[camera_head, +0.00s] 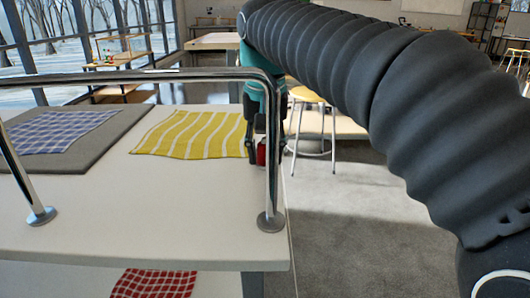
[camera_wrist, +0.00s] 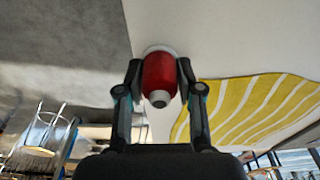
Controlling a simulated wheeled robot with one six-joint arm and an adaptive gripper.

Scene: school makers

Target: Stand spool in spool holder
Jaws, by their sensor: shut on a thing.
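A red spool (camera_wrist: 159,75) with a grey core end and a pale rim at its far end is between the two fingers of my gripper (camera_wrist: 160,80) in the wrist view. The fingers touch its sides. In the head view my gripper (camera_head: 264,145) is beside the right edge of the white table, and a small red part of the spool (camera_head: 261,154) shows between its fingers. I cannot tell whether the spool touches the table. I cannot make out a spool holder in either view.
A yellow striped cloth (camera_head: 190,134) lies on the white table (camera_head: 130,215) left of my gripper. A chrome rail (camera_head: 150,76) crosses in front. A grey mat (camera_head: 30,165) holds a blue checked cloth (camera_head: 58,133). A stool (camera_head: 310,125) stands beyond. Grey floor is open at right.

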